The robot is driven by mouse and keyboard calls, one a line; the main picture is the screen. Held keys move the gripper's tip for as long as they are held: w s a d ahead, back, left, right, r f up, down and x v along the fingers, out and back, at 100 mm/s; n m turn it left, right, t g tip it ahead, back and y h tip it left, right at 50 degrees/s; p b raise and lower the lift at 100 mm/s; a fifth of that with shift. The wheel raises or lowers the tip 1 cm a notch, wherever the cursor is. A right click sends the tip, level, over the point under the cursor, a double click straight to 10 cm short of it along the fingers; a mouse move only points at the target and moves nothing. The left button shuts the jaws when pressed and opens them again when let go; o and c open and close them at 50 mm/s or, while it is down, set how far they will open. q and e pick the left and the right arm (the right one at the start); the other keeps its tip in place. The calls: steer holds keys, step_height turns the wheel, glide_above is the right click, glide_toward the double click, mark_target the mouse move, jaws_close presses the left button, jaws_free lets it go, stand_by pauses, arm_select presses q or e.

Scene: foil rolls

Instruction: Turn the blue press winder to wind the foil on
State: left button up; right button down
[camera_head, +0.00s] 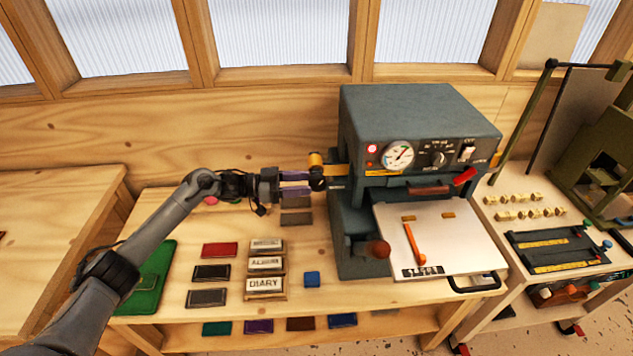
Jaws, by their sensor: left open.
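The press (420,110) is a dark blue-grey machine with a gauge and dials, standing on the wooden bench. A gold foil roll (316,160) sits at its left side, with a gold strip running toward the press. Just below the roll is a small dark round knob (318,184), which looks like the winder. My left gripper (309,183) reaches in from the left, with its purple fingers open and pointing at the knob. The fingertips are at the knob's left edge; I cannot tell whether they touch it. My right gripper is not in view.
Book covers and type blocks marked DIARY (264,284) lie on the bench below my left arm. A green mat (150,280) lies left.

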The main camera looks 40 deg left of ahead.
mark_target(316, 182)
arm_select(q)
steer(key=shift+x, duration=2.3)
steer(key=shift+r, duration=0.1)
jaws_close()
